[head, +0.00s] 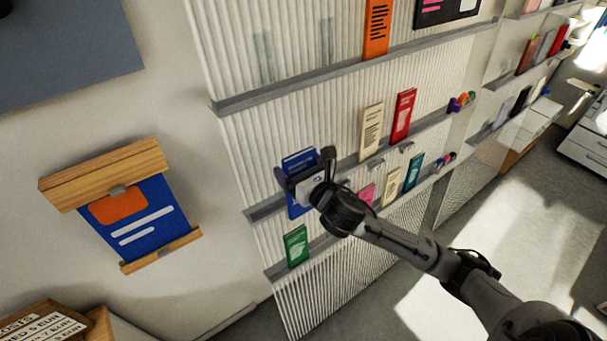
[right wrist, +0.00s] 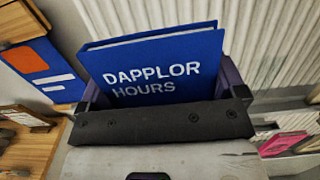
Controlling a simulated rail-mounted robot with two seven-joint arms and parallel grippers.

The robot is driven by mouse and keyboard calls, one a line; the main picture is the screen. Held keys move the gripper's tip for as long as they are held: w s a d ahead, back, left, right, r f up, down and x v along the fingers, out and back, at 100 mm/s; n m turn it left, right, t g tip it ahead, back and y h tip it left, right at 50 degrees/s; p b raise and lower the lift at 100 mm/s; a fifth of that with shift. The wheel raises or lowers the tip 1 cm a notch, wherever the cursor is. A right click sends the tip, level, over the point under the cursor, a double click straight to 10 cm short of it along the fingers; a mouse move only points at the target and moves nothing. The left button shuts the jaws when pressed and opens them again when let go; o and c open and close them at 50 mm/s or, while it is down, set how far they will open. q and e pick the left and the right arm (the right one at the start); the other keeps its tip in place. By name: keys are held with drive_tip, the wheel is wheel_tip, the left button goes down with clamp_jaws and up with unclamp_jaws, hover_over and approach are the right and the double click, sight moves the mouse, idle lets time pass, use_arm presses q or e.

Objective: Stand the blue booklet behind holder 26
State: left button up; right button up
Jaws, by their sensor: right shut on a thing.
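The blue booklet (head: 298,158) is held at the left end of the middle rail on the ribbed wall. In the right wrist view its blue cover (right wrist: 165,65) reads "DAPPLOR HOURS", and it leans a little. My right gripper (head: 304,168) is shut on it, with one finger at each side edge. The booklet is close to the ribbed wall; whether it touches the wall or rail cannot be told. No number 26 can be read on any holder. The gripper hides the rail right behind it. My left gripper is in neither view.
A cream booklet (head: 371,132) and a red booklet (head: 403,115) stand to the right on the middle rail (head: 340,172). A green booklet (head: 296,246) stands on the lower rail. A blue poster between wooden bars (head: 110,173) hangs at left. An orange booklet (head: 377,27) stands above.

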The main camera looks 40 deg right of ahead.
drive_tip(key=w, duration=0.4)
drive_tip(key=w+d+b, duration=0.1)
drive_tip(key=w, duration=0.1)
drive_tip(key=shift+w+f, duration=0.1)
drive_tip(key=shift+f, duration=0.05)
drive_tip(key=shift+w+d+f, duration=0.1)
drive_tip(key=shift+w+f, duration=0.05)
drive_tip(key=shift+w, duration=0.55)
drive_tip(key=shift+p, duration=0.3)
idle(0.3)
idle(0.4)
idle(0.4)
